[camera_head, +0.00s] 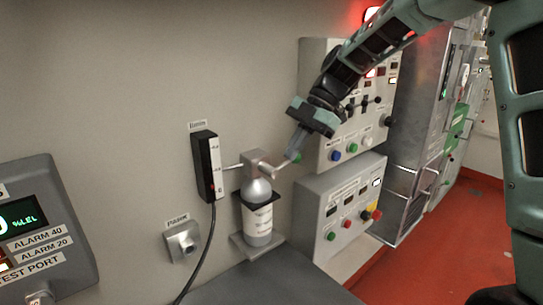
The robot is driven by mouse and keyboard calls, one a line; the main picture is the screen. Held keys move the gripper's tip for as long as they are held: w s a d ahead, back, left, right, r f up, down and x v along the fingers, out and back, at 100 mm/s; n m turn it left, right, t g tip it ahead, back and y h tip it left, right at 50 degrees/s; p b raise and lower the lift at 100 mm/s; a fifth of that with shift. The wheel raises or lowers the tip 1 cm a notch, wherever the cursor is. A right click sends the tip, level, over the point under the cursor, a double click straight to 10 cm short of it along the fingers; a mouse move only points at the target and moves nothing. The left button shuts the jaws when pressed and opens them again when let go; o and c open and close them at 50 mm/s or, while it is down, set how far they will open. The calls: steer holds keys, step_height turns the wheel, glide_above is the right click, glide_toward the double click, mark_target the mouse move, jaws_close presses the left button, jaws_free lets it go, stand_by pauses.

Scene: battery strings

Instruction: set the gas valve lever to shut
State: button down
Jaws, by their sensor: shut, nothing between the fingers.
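The gas bottle (258,220), a grey cylinder with a white label, stands upright in a wall bracket left of centre. A grey valve block (257,160) sits on its top. The valve lever (281,168) sticks out from the block to the right, rising slightly. My gripper (293,149) comes down from the upper right and is shut, with nothing held. Its fingertips are close to the lever's outer end. I cannot tell whether they touch it. No open or shut marking for the lever can be read.
A black gauge box (206,166) with a cable hangs left of the bottle, joined by a thin tube. Button panels (340,205) stand close on the right. A gas alarm display (40,230) is at far left. A grey surface (270,283) lies below.

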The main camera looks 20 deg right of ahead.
steer(key=shift+w+d+f+y+b, duration=0.1)
steer(key=shift+d+f+y+b, duration=0.25)
steer(key=shift+f+y+b, duration=0.3)
steer(key=shift+b, duration=0.45)
steer(key=shift+d+f, duration=0.2)
